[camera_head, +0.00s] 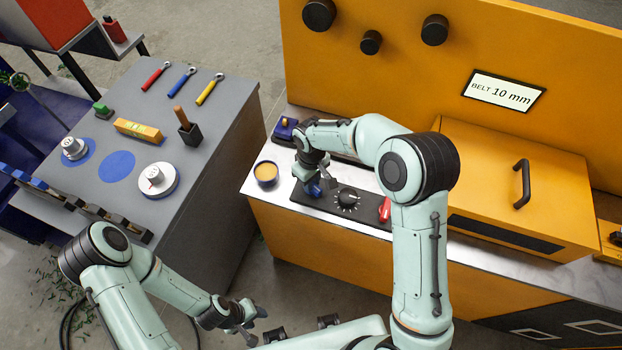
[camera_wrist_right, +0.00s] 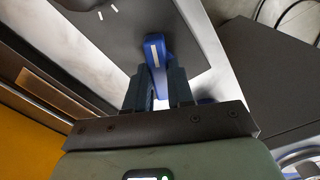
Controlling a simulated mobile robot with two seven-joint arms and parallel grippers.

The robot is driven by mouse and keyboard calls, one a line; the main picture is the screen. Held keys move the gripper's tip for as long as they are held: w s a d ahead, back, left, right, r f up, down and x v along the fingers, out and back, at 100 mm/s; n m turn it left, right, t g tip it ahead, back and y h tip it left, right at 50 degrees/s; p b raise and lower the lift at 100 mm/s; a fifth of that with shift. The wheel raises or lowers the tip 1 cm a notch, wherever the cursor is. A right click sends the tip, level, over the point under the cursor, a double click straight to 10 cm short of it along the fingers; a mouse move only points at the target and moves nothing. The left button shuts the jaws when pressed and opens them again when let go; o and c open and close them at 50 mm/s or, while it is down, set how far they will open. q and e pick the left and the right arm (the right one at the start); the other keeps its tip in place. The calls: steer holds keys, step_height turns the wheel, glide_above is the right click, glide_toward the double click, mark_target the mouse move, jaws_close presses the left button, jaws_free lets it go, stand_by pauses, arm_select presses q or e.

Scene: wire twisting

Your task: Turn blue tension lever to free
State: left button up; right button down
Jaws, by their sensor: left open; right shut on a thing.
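The blue tension lever (camera_head: 313,188) sits at the left end of a dark control panel (camera_head: 366,208) on the orange machine. In the right wrist view the lever (camera_wrist_right: 154,50) has a white mark on its top. My right gripper (camera_head: 310,180) reaches down over it, and its two fingers (camera_wrist_right: 157,88) are shut on the lever from both sides. The lever is partly hidden by the fingers. My left gripper (camera_head: 250,328) is open and empty, low in the head view, in front of the grey bench and away from the machine.
A black dial (camera_head: 347,198) with white ticks and a red lever (camera_head: 385,209) sit right of the blue lever. A yellow-topped cup (camera_head: 266,173) stands to its left. The grey bench (camera_head: 130,190) holds wrenches and weights. An orange cover (camera_head: 500,195) stands right.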

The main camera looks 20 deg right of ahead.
arm_select(q)
steer(key=shift+w+r+p, duration=0.4)
steer(key=shift+w+r, duration=0.15)
steer(key=shift+r, duration=0.05)
arm_select(e)
steer(key=n, duration=0.5)
steer(key=shift+r, duration=0.15)
steer(key=c, duration=1)
jaws_free()
arm_select(q)
steer(key=shift+w+r+p, duration=0.45)
steer(key=shift+w+r, duration=0.05)
steer(key=shift+r, duration=0.05)
arm_select(e)
step_height(320, 180, up, 13)
steer(key=shift+r, duration=0.15)
